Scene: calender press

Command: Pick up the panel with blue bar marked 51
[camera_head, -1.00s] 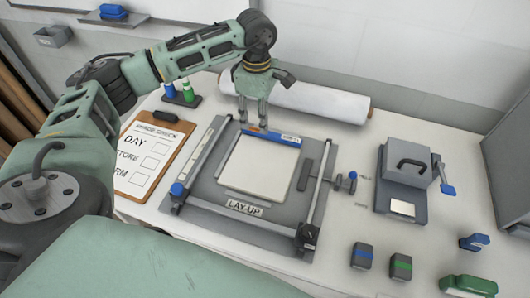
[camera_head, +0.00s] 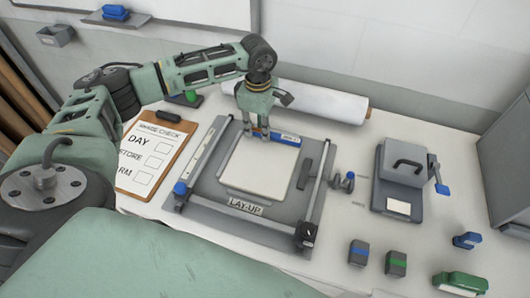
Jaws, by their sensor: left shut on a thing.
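The white panel (camera_head: 257,168) lies flat on the grey lay-up frame (camera_head: 205,188). A blue bar (camera_head: 284,138) runs along its far edge, with a small white label whose marking is too small to read. My left gripper (camera_head: 257,134) points down at the far edge of the panel and is shut on the blue bar, hiding part of it. The panel appears still at the level of the frame. My right gripper is not in view.
A clipboard (camera_head: 150,150) lies left of the frame and a white roll (camera_head: 325,102) behind it. A grey press (camera_head: 402,180) with a handle stands right. Blue (camera_head: 359,254) and green (camera_head: 396,263) topped blocks stand at the front right.

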